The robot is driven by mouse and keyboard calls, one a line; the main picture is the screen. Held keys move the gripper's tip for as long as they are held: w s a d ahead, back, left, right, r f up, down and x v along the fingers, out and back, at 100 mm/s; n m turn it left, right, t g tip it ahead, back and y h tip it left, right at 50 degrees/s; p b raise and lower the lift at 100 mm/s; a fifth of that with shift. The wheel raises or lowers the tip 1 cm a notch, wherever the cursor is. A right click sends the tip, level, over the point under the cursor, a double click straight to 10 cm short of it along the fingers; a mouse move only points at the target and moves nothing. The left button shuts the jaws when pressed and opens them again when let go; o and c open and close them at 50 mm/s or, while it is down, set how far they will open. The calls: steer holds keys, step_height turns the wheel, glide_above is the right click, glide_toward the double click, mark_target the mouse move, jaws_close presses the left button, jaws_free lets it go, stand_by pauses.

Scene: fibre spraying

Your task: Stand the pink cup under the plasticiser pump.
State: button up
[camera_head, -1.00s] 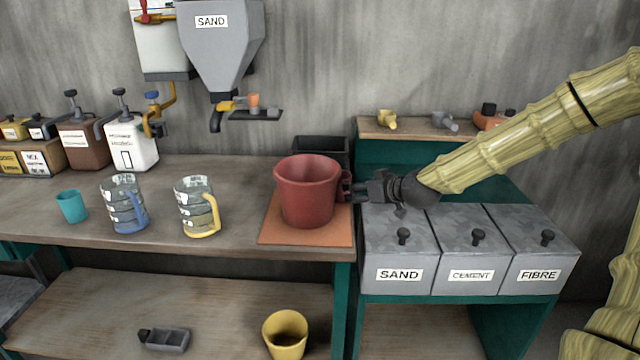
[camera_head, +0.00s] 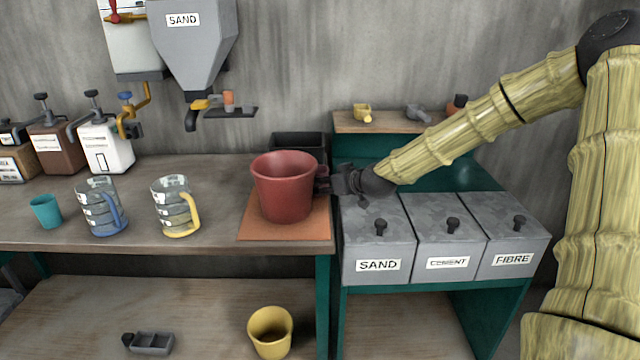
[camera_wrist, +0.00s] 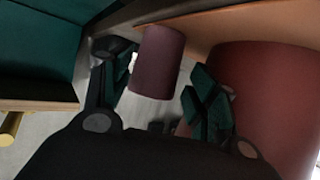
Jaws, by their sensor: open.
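I cannot pick out a pink cup in either view. A teal cup (camera_head: 46,211) stands at the left of the bench, and a yellow cup (camera_head: 270,331) is on the lower shelf. My gripper (camera_head: 330,183) is beside a large red pot (camera_head: 287,187), which stands upright on an orange-brown board. In the wrist view the open fingers lie either side of a dark red cylinder (camera_wrist: 157,62), seemingly the pot's handle, with the pot wall (camera_wrist: 275,95) at right. Pump canisters, brown (camera_head: 50,148) and white (camera_head: 105,146), stand at the back left; I cannot read which is plasticiser.
Two measuring jugs, blue-handled (camera_head: 100,207) and yellow-handled (camera_head: 175,207), stand between the teal cup and the pot. A sand hopper (camera_head: 195,50) hangs on the wall. Lidded bins (camera_head: 376,240) stand under my arm.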

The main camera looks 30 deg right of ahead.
steer(key=shift+w+d+f, duration=0.1)
steer(key=shift+w+f, duration=0.7)
steer(key=shift+w, duration=0.2)
steer(key=shift+x, duration=1.1)
steer(key=shift+c, duration=0.2)
steer(key=c, duration=0.6)
steer(key=shift+c, duration=0.2)
steer(key=shift+r, duration=0.2)
